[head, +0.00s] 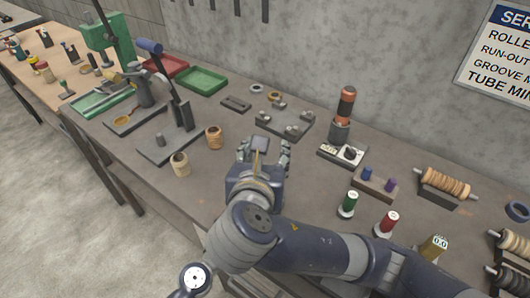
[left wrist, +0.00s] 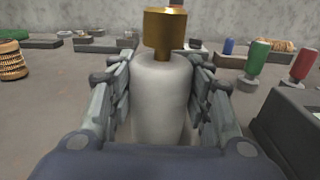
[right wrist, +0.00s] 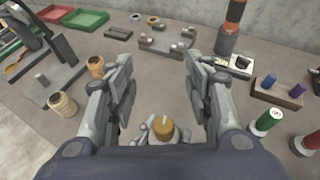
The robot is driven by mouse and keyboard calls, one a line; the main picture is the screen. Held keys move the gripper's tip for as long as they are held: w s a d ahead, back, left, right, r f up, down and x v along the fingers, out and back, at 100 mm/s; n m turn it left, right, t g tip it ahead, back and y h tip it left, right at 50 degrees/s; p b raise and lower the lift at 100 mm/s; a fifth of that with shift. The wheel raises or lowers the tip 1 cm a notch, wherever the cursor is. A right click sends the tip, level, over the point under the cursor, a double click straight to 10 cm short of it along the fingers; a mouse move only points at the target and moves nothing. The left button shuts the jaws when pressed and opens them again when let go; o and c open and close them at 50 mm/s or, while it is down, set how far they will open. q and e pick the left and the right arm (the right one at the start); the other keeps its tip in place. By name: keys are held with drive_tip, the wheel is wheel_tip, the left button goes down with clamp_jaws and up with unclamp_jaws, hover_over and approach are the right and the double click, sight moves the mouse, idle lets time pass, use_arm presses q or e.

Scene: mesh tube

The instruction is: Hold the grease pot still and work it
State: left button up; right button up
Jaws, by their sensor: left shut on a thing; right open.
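The grease pot (left wrist: 162,100) is a pale, upright cylinder with a brass cap (left wrist: 165,30) on a narrow neck. My left gripper (left wrist: 160,78) is shut on the pot's body, one finger on each side. In the right wrist view the brass cap (right wrist: 164,127) shows low in the middle, with parts of my left gripper around it. My right gripper (right wrist: 160,66) is open above the pot, its fingers apart and empty. In the head view my right gripper (head: 263,149) hides most of the pot and my left gripper.
Thread spools (head: 180,164) and a clamp stand (head: 170,142) are to the left. A grey fixture plate (head: 285,124) lies behind. Green and red bobbins (head: 348,204) and a block with coloured pegs (head: 375,185) stand to the right. A green tray (head: 203,80) lies at the back left.

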drive_tip(key=w+a+r+n+t+y, duration=0.2)
drive_tip(key=w+a+n+y, duration=0.5)
drive_tip(key=n+y, duration=0.4)
drive_tip(key=s+d+f+n+g+y, duration=0.2)
drive_tip(key=s+d+f+n+g, duration=0.2)
drive_tip(key=d+g, duration=0.4)
drive_tip(key=s+d+f+n+g+y, duration=0.2)
drive_tip(key=s+d+f+n+g, duration=0.15)
drive_tip(key=d+g, duration=0.4)
drive_tip(key=shift+t, duration=0.85)
drive_tip(key=x, duration=0.9)
drive_tip(key=shift+s+a+f, duration=0.25)
drive_tip(key=shift+f, duration=0.2)
